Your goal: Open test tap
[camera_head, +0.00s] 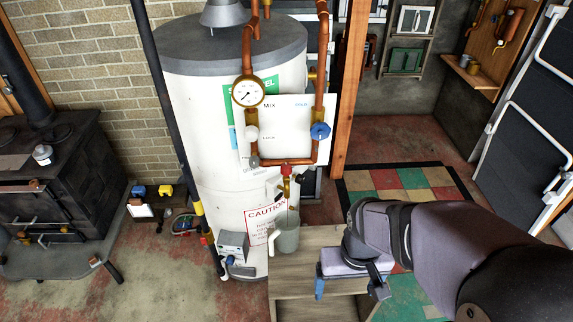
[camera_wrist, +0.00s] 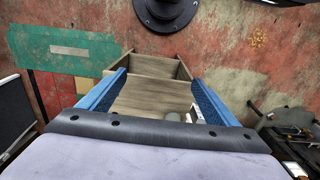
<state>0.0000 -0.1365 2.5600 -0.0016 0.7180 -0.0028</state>
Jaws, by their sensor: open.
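The test tap is most likely the small brass tap with a red top (camera_head: 287,172), below the copper pipe loop on the front of the white tank (camera_head: 195,110). A grey-green jug (camera_head: 287,238) with a pale handle stands below the tap on a wooden stand (camera_head: 310,240). My gripper (camera_head: 348,287) is right of and below the tap, over the stand, apart from the tap. In the wrist view my gripper (camera_wrist: 160,78) has its blue fingers spread wide, with nothing held between them; the stand (camera_wrist: 150,95) shows beyond. The tap is not recognisable there.
A blue valve wheel (camera_head: 320,131), a pressure gauge (camera_head: 248,92) and copper pipes sit above the tap. A wooden post (camera_head: 352,80) rises right of the tank. A grey box (camera_head: 233,246) is at the tank's foot, and a black stove (camera_head: 55,190) stands at left.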

